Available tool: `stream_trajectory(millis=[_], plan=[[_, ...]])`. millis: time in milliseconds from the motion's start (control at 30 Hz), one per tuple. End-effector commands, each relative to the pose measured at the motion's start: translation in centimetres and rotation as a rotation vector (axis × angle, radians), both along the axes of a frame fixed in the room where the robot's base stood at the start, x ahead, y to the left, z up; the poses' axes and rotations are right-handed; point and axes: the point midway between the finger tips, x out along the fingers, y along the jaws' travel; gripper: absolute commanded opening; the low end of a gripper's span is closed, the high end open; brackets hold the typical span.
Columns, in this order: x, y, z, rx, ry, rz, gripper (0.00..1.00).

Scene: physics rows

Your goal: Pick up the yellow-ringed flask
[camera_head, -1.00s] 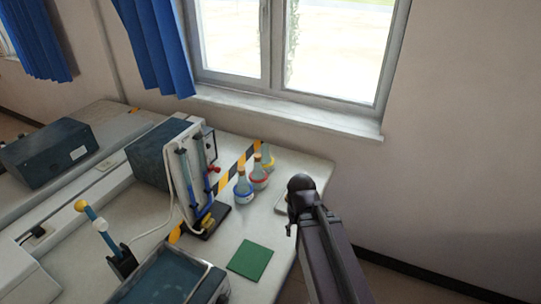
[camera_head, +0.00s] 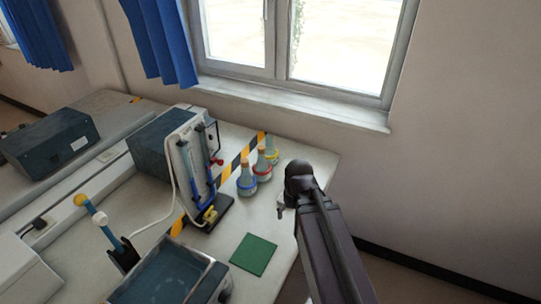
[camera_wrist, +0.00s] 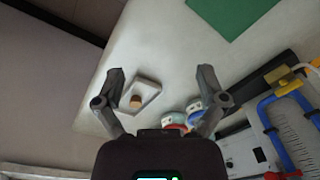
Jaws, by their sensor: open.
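The yellow-ringed flask (camera_head: 271,156) stands upright on the bench in the head view, the farthest of three flasks in a row. The red-ringed flask (camera_head: 262,170) and the blue-ringed flask (camera_head: 247,182) stand in front of it. My gripper (camera_head: 281,210) is to the right of the flasks and apart from them. In the wrist view my gripper (camera_wrist: 161,73) is open, with nothing between its fingers. The red-ringed flask (camera_wrist: 175,127) and blue-ringed flask (camera_wrist: 194,107) show beside the right finger; I cannot make out the yellow-ringed one there.
A small pale tray with a cork (camera_wrist: 137,100) lies on the bench between the fingers' lines. A burette-like stand (camera_head: 205,190) is left of the flasks. A green mat (camera_head: 253,255) and a dark basin (camera_head: 175,275) lie nearer. The window wall bounds the back.

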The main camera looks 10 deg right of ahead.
Motion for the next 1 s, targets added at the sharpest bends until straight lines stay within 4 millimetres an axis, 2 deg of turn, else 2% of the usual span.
stream_trajectory(millis=[167, 367, 500, 700, 833, 1000], plan=[[5.1, 1.1, -1.1, 0.115, -0.107, 0.108, 0.92], [13.5, 1.3, -1.5, 0.277, -0.346, 0.263, 0.92], [19.9, 0.2, -0.7, 0.352, -0.566, 0.349, 0.92], [27.6, -2.9, 1.1, 0.370, -0.867, 0.409, 0.92], [30.8, -5.0, 2.2, 0.349, -1.004, 0.415, 0.92], [32.6, -6.7, 3.1, 0.325, -1.092, 0.413, 0.92]])
